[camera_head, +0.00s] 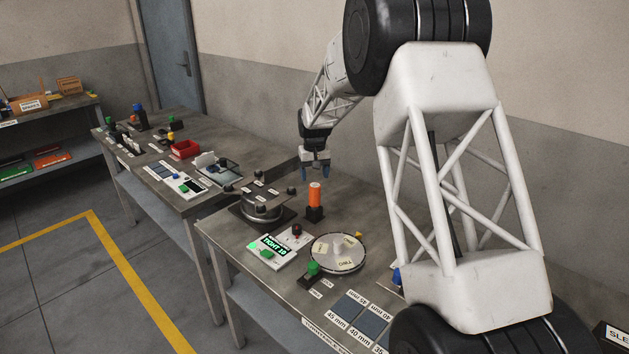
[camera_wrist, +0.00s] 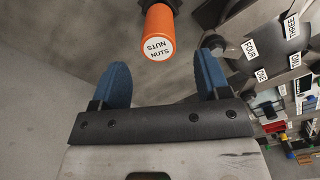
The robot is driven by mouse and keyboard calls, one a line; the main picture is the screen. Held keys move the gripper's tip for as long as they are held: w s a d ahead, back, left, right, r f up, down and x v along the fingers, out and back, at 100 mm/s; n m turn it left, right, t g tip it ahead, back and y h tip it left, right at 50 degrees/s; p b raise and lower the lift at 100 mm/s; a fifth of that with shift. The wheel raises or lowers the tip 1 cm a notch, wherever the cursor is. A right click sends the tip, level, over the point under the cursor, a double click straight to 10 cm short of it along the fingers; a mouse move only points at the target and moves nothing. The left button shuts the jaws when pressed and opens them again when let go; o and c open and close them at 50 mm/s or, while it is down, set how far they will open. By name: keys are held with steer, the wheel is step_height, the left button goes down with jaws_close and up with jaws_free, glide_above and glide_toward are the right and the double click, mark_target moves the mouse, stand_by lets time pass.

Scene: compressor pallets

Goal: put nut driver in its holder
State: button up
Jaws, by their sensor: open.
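The nut driver (camera_head: 315,194) has an orange handle and stands upright in a small black holder (camera_head: 314,214) on the near bench. In the wrist view the labelled end of its orange handle (camera_wrist: 158,38) faces the camera, beyond the fingertips and near the middle of the gap. The driver's lower part is hidden in the holder. My gripper (camera_head: 316,174) is above the handle, pointing down, with a gap between them. Its two blue fingers (camera_wrist: 163,72) are apart and nothing is between them.
A round fixture with dark knobs (camera_head: 262,207) stands left of the driver. A round labelled dish (camera_head: 338,252), a panel with a green display (camera_head: 273,247) and size-marked pads (camera_head: 362,311) lie nearer. A second bench with a red bin (camera_head: 185,149) stands farther back.

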step_height(320, 180, up, 10)
steer(key=shift+f, duration=0.15)
stand_by(0.3)
stand_by(0.6)
steer(key=s+d+r, duration=0.3)
steer(key=s+r, duration=0.1)
steer(key=s, duration=0.6)
steer(key=s+d+r+m+t, duration=0.1)
steer(key=s+d+r, duration=0.25)
steer(key=s, duration=0.65)
steer(key=s+d+r, duration=0.2)
steer(key=s+r, duration=0.2)
steer(key=s, duration=0.6)
steer(key=s+d+f, duration=0.1)
steer(key=s+f, duration=0.1)
steer(key=s, duration=0.8)
steer(key=s+d+f+m+t, duration=0.1)
steer(key=s+d+f, duration=0.1)
steer(key=s, duration=0.9)
steer(key=s+d+f, duration=0.2)
steer(key=s, duration=0.8)
steer(key=shift+s+f+t, duration=0.15)
steer(key=shift+f+t, duration=0.1)
steer(key=shift+t, duration=0.05)
